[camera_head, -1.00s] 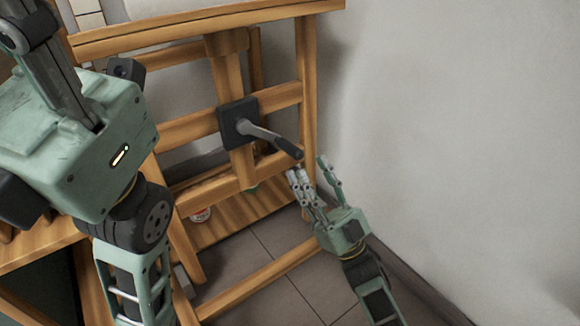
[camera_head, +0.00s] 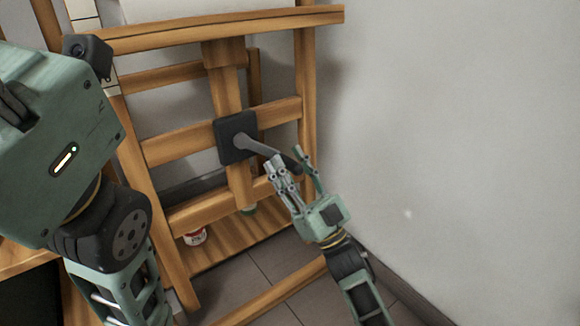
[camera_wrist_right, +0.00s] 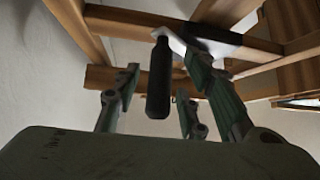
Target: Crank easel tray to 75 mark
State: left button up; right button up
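The wooden easel's tray (camera_head: 215,30) runs across the top of the head view. Below it, a dark square crank hub (camera_head: 237,137) sits on the easel's middle post. The grey crank arm (camera_head: 257,146) points right and slightly down, ending in a black grip that also shows in the right wrist view (camera_wrist_right: 159,85). My right gripper (camera_head: 291,160) is at the crank's end, its fingers spread on both sides of the grip. In the wrist view the fingers (camera_wrist_right: 165,95) stand apart from the grip, with gaps visible. My left gripper is out of view.
A pale strip with dark lines (camera_head: 110,82) stands at the easel's left post; no numbers are readable. A small red-and-white can (camera_head: 195,237) sits on the lower shelf (camera_head: 232,240). A bare wall (camera_head: 460,130) is on the right. My left arm covers the left side.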

grip_shut()
dwell(0.4)
jog(key=shift+w+d+r+n+g+y, duration=0.15)
jog(key=shift+n+g+y, duration=0.25)
jog(key=shift+n+g, duration=0.2)
